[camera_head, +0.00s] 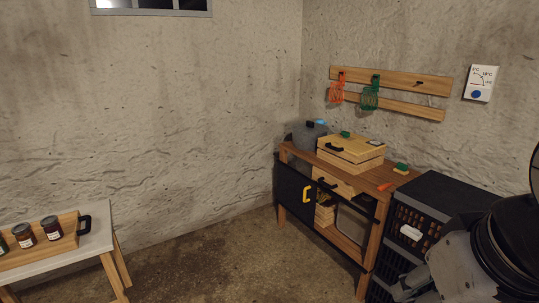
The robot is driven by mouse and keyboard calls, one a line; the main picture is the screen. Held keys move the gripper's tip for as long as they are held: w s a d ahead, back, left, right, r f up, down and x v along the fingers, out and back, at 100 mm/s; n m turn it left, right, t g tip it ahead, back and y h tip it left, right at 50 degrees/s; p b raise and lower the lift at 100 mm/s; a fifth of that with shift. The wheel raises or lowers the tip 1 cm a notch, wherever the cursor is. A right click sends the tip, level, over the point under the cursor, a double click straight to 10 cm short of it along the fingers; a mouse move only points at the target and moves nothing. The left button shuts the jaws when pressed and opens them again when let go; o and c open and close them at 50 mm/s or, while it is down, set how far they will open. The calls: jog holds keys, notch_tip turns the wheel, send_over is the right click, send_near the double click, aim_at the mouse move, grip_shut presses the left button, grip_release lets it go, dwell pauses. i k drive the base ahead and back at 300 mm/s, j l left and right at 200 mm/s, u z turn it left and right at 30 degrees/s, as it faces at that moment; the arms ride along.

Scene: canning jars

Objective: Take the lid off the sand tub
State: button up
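No tub is labelled as sand in the head view. A grey rounded tub-like thing (302,136) stands at the back left of the wooden workbench, partly hidden by a box; small dark and blue parts show at its top. A pale wooden box (352,155) with a flat top stands in front of it, with a black handle on its left side and a small green thing on top. I cannot tell which one is the sand tub, or see any sand. My arm fills the lower right corner; my gripper cannot be made out.
The workbench (393,216) has a dark door with a yellow handle. Dark crates (447,193) stand to its right, close to my arm. Jars (52,228) stand on a wooden tray on the left table (97,240). Bare floor lies between.

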aim_at(308, 127)
jog(key=i+u, duration=0.4)
jog(key=i, duration=1.6)
jog(key=i+z, duration=0.2)
jog(key=i, duration=0.3)
jog(key=i+j+z, duration=0.15)
jog(key=i, duration=0.3)
jog(key=i+j+z, duration=0.2)
jog(key=i, duration=0.3)
jog(key=i+j+z, duration=0.2)
jog(key=i, duration=0.25)
jog(key=i+j+z, duration=0.8)
jog(key=k, duration=0.05)
